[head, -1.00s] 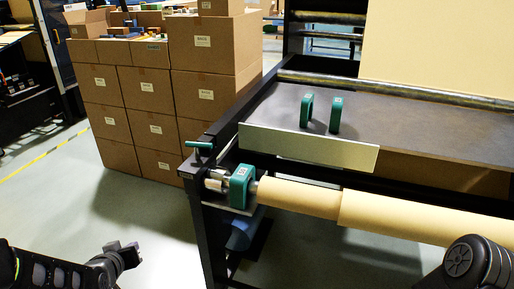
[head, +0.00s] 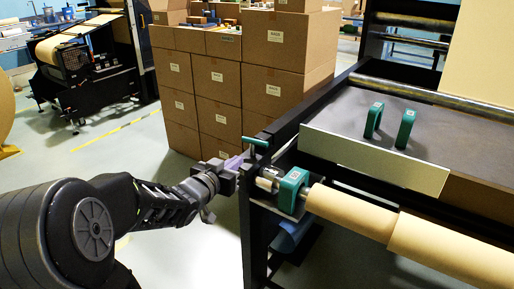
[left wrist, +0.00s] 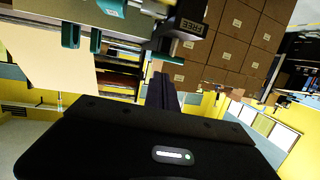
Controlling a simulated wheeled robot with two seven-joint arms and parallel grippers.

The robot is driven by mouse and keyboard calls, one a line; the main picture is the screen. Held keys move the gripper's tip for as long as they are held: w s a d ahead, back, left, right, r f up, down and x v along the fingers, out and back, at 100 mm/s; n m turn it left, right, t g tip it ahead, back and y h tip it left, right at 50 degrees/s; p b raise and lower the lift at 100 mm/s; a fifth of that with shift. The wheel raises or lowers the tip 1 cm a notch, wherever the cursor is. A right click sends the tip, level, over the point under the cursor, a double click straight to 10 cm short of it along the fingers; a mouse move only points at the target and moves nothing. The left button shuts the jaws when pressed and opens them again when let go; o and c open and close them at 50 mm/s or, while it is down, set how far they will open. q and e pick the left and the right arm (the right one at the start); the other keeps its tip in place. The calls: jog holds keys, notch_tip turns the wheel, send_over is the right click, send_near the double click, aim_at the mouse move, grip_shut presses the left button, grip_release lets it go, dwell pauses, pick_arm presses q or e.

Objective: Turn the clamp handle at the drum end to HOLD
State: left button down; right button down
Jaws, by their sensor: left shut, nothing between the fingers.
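The clamp handle (head: 256,142) is a small green bar on top of the black frame post at the drum end, lying crosswise in the head view. Beside it, a green clamp block (head: 292,188) sits around the shaft at the end of the kraft roll (head: 350,211). My left gripper (head: 240,164) is shut and empty, just left of and below the handle; I cannot tell whether it touches. In the left wrist view its dark fingers (left wrist: 163,92) point toward the post top, where a label reading FREE (left wrist: 192,27) shows. My right gripper is out of view.
Stacked cardboard boxes (head: 216,84) stand behind the post. A metal plate (head: 374,160) and two green upright loops (head: 374,120) are on the dark machine table (head: 440,120). The floor left of the post is clear.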

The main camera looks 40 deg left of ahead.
aim_at(260, 144)
pick_arm(q)
jog(key=x, duration=1.3)
jog(key=shift+w+a+f, duration=0.1)
jog(key=shift+w+f, duration=0.05)
jog(key=shift+w, duration=0.2)
jog(key=shift+w+f+b, duration=0.1)
jog(key=shift+f+b, duration=0.05)
jog(key=shift+b, duration=0.4)
jog(key=shift+n+y+b, duration=0.3)
jog(key=shift+y, duration=0.1)
